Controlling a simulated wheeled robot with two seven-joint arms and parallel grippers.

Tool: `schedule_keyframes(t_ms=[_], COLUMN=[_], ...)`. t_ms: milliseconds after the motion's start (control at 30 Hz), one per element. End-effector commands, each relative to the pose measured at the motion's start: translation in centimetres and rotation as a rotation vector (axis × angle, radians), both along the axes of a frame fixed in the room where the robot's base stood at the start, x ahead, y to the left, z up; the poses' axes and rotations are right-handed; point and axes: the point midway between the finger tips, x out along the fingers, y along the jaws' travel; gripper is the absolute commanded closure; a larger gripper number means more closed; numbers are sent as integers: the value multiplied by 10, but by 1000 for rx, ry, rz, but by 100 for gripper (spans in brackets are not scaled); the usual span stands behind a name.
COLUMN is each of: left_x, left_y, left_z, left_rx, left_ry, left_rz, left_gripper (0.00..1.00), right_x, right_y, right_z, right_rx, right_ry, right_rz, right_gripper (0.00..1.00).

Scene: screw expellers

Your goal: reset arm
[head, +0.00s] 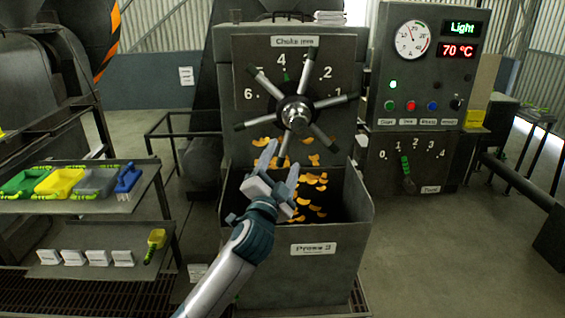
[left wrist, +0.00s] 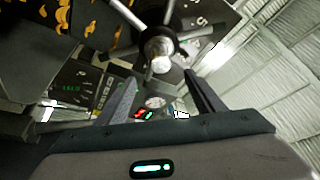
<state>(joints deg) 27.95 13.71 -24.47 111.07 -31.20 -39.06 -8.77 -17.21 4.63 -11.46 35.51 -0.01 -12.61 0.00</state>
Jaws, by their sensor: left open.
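My left gripper (head: 279,172) is open and empty in the head view, in front of the press bin labelled Press 3 and below the choke handwheel (head: 296,113). Its two fingers point up and stand apart. The handwheel has several spokes and a shiny hub, and sits on a plate with numbers. In the left wrist view, the handwheel (left wrist: 160,52) shows beyond my two spread fingers (left wrist: 157,98). I cannot tell from the pictures how near the fingers are to the lower spokes. My right gripper is not in view.
The press bin (head: 312,272) holds orange flakes. A control panel (head: 425,65) with a gauge, a "Light" and "70 °C" display, buttons and a lower lever (head: 407,178) stands at right. A shelf (head: 140,198) at left holds coloured scoops. Floor is open at front right.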

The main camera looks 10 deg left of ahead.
Motion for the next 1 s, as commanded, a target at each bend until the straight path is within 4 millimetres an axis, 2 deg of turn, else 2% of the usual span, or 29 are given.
schedule_keyframes(t_ms=[167, 267, 367, 433, 567, 733, 867, 1000], left_x=[1, 4, 9, 14, 20, 15, 0, -26], left_y=[0, 1, 3, 5, 11, 19, 27, 35], left_z=[-3, -15, -41, -68, -137, -242, -322, -405], left_rx=[-1, -4, -10, -20, -43, -87, -125, -169], left_ry=[5, 25, 69, 112, 220, 382, 503, 629], left_rz=[0, 0, 0, 0, -1, 4, 11, 24], left_gripper=[38, 38, 38, 38, 38, 38, 38, 38], right_x=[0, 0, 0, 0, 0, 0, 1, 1], right_y=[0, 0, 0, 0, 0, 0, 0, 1], right_z=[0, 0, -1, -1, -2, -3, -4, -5], right_rx=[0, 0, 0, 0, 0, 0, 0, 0], right_ry=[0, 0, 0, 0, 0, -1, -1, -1], right_rz=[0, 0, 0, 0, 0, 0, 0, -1], right_gripper=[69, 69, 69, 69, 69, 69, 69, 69])
